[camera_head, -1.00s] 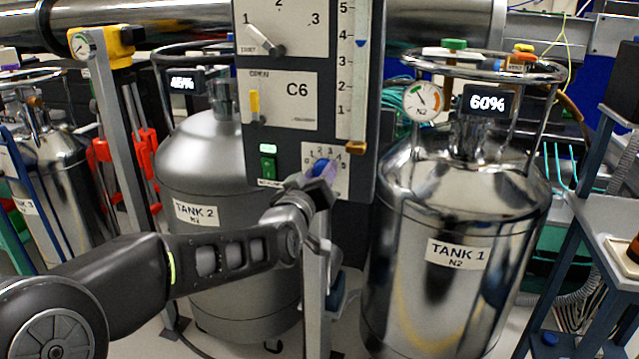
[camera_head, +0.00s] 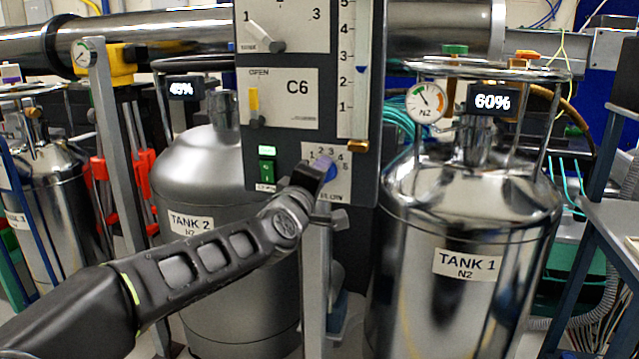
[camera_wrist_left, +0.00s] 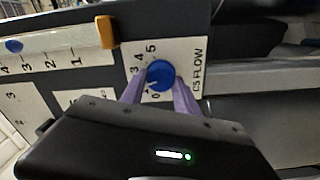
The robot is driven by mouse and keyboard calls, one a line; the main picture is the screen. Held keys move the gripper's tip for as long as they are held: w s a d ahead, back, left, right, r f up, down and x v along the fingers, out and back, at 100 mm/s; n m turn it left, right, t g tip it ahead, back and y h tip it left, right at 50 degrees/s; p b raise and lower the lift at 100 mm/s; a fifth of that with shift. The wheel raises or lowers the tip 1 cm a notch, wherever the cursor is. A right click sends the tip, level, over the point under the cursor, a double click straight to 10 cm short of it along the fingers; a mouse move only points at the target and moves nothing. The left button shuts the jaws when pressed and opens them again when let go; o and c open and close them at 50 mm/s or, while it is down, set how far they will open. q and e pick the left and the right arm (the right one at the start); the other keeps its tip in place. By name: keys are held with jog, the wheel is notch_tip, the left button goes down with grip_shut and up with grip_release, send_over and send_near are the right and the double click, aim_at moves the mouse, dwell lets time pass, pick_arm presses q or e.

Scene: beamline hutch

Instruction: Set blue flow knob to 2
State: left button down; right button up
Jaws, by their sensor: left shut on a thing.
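The blue flow knob (camera_head: 332,173) sits on a white dial plate (camera_head: 345,188) low on the grey panel, partly hidden by my left gripper (camera_head: 325,164). In the left wrist view the round blue knob (camera_wrist_left: 160,75) lies between the two purple fingers of my left gripper (camera_wrist_left: 160,82), which is shut on it. The plate reads "C5 FLOW" there, with numbers around the knob. One finger covers part of the scale. A small pale mark on the knob seems to face the low-number side; I cannot read its exact setting. My right gripper is out of view.
Tank 2 (camera_head: 185,160) and Tank 1 (camera_head: 470,225) flank the panel.

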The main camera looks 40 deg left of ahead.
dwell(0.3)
pick_arm(q)
jog(key=c, duration=0.9)
grip_release()
jog(key=p+v, duration=0.1)
jog(key=v, duration=0.6)
jog(key=shift+s+d, duration=0.15)
jog(key=shift+s, duration=0.25)
